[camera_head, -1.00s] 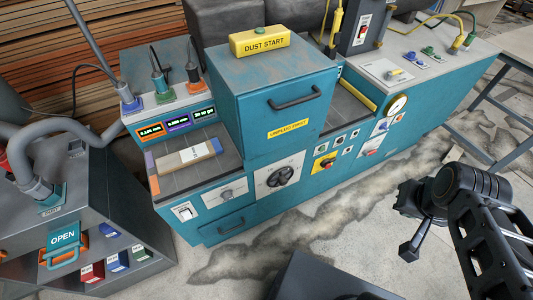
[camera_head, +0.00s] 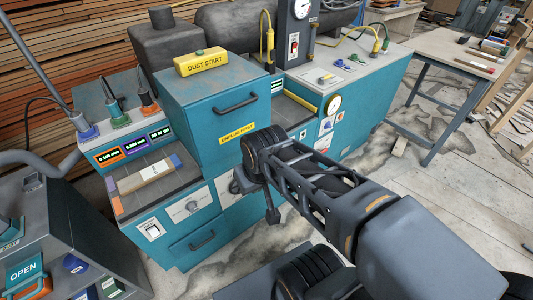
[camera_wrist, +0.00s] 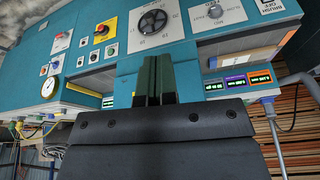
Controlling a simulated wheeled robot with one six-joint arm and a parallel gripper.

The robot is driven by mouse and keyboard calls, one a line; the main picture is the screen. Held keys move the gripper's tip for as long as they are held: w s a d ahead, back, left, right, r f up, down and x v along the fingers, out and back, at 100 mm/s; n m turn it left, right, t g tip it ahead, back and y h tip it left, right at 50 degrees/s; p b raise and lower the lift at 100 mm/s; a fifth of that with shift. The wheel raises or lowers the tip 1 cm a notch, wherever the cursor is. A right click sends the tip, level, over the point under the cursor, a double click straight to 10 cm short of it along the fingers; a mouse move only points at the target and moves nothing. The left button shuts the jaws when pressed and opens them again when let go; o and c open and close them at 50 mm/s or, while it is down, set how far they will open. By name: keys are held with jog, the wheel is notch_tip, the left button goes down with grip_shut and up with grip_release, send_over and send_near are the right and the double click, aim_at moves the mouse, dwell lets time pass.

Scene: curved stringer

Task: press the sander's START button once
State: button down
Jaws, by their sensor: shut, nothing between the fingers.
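The teal sander (camera_head: 210,130) stands ahead; in the wrist view its front (camera_wrist: 190,45) appears upside down. There a yellow panel with a red button (camera_wrist: 101,31) and several small round buttons (camera_wrist: 84,42) sit left of the black dial (camera_wrist: 152,21). No START lettering is readable on them. My gripper (camera_wrist: 155,60) is shut and empty, its dark fingers side by side in front of the sander's face below the dial in the picture; no contact shows.
A yellow DUST START box (camera_head: 201,62) with a green button is on top of the cabinet. A gauge (camera_head: 333,104) and more controls are at right. A grey OPEN unit (camera_head: 60,220) stands at left, a workbench (camera_head: 470,62) at right. Stained floor lies in front.

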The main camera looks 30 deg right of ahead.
jog(key=w+d+f+m+t+h+b, duration=0.2)
jog(key=w+d+f+m+t+b, duration=0.2)
jog(key=w+d+f+m+b, duration=0.5)
jog(key=w+d+f+m+t+h+b, duration=0.1)
jog(key=w+d+f+m+t+b, duration=0.25)
jog(key=w+f+m+b, duration=0.6)
jog(key=d+f+m+t+h+b, duration=0.5)
jog(key=d+f+m+b, duration=0.7)
jog(key=d+b, duration=0.3)
jog(key=m+b, duration=0.1)
jog(key=b, duration=0.2)
jog(key=shift+w+d+t+h, duration=0.25)
jog(key=shift+w+t+h, duration=0.05)
jog(key=shift+w+t, duration=0.05)
jog(key=w+a, duration=0.1)
jog(key=w, duration=0.7)
jog(key=shift+w+a, duration=0.35)
